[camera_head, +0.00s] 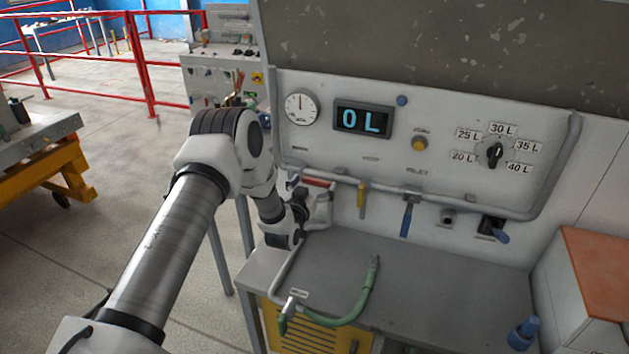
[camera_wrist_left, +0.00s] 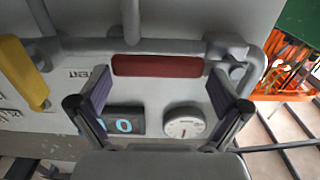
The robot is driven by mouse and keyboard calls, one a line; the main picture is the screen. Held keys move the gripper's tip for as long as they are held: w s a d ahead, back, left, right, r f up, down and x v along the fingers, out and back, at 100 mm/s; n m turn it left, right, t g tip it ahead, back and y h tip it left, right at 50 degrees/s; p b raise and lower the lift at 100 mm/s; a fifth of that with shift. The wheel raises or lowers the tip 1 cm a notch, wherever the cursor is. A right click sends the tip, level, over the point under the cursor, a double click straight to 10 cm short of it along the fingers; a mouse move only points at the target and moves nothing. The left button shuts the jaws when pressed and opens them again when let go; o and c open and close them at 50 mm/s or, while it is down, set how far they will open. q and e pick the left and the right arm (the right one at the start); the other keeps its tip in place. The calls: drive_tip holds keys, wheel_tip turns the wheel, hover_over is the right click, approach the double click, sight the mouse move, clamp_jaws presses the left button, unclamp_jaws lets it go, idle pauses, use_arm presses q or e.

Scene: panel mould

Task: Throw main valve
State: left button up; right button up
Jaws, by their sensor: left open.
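A red bar-shaped handle, which looks like the main valve lever, (camera_head: 319,182) sits on the grey pipe at the left of the panel, below the round gauge. In the left wrist view the red handle (camera_wrist_left: 157,65) lies crosswise just beyond and between my fingertips, apart from them as far as I can tell. My left gripper (camera_head: 303,194) is open and close to the handle; in the wrist view its two fingers (camera_wrist_left: 159,85) are spread wide with nothing between them. In the head view my wrist partly hides the handle. My right gripper is in neither view.
A yellow lever (camera_head: 362,200) and a blue lever (camera_head: 406,218) hang from the pipe (camera_head: 450,202) to the right. The display (camera_head: 363,119) reads 0 L, and a black dial (camera_head: 495,154) is on the right. A green hose (camera_head: 352,313) lies on the grey bench (camera_head: 430,270).

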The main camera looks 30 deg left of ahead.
use_arm(q)
drive_tip(key=shift+r, duration=0.1)
drive_tip(key=shift+s+d+r, duration=0.15)
drive_tip(key=shift+s+r, duration=0.25)
drive_tip(key=shift+s, duration=0.1)
drive_tip(key=c, duration=1.7)
drive_tip(key=shift+s+r, duration=0.1)
drive_tip(key=shift+r, duration=0.05)
clamp_jaws()
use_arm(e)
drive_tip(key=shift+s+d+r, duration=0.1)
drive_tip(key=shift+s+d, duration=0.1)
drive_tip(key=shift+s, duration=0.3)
